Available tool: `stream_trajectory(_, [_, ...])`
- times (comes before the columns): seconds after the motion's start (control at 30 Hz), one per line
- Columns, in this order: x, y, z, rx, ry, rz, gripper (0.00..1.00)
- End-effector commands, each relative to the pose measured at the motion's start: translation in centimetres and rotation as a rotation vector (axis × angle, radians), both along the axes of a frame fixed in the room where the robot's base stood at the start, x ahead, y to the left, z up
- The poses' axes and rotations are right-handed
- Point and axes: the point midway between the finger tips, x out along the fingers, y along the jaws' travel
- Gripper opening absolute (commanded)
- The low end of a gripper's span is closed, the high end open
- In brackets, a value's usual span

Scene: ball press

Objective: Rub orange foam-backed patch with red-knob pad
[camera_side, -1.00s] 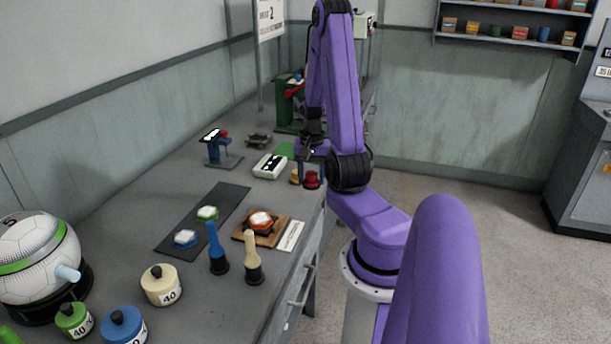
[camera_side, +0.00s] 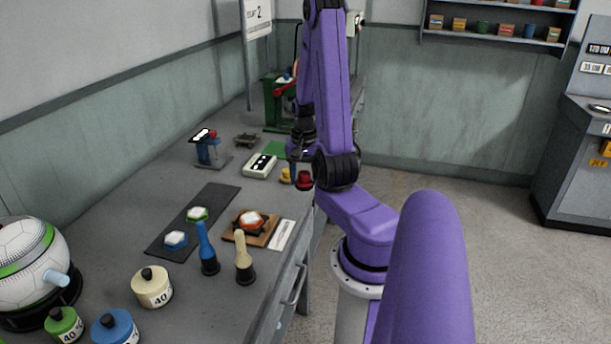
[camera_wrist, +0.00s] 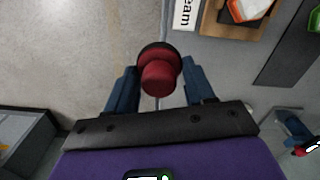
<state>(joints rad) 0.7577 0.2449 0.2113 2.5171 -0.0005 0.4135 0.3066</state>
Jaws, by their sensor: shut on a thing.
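My gripper (camera_wrist: 160,84) is shut on the red-knob pad (camera_wrist: 158,72), with a blue finger on each side of the red knob and a dark rim beyond it. In the side view the red-knob pad (camera_side: 304,180) shows below my gripper, near the bench's right edge. I cannot tell whether it touches the bench. The orange patch (camera_side: 250,222) has a pale top and sits on a wooden board (camera_side: 266,240), nearer the side camera than the pad and apart from it. Part of the orange patch (camera_wrist: 262,9) also shows at the top of the wrist view.
A yellow piece (camera_side: 286,174) stands just left of the red pad. A white label plate (camera_side: 282,235) lies beside the board. Upright blue (camera_side: 206,243) and cream (camera_side: 243,250) handled tools stand close in front of it. A dark mat (camera_side: 170,243) holds green and blue patches.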

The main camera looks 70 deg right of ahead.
Motion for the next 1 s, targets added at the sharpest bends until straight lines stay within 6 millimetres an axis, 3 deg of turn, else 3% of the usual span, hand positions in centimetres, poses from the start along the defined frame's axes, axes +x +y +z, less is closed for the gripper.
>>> stream_trajectory(0.4, [9.4, 3.6, -0.6, 0.0, 0.0, 0.008, 0.29])
stream_trajectory(0.5, [10.9, 4.5, -0.7, 0.0, 0.0, 0.005, 0.29])
stream_trajectory(0.77, [12.1, 5.2, -1.3, 0.002, 0.001, 0.0, 0.29])
stream_trajectory(1.0, [12.0, 5.3, -3.2, 0.003, 0.004, 0.0, 0.29])
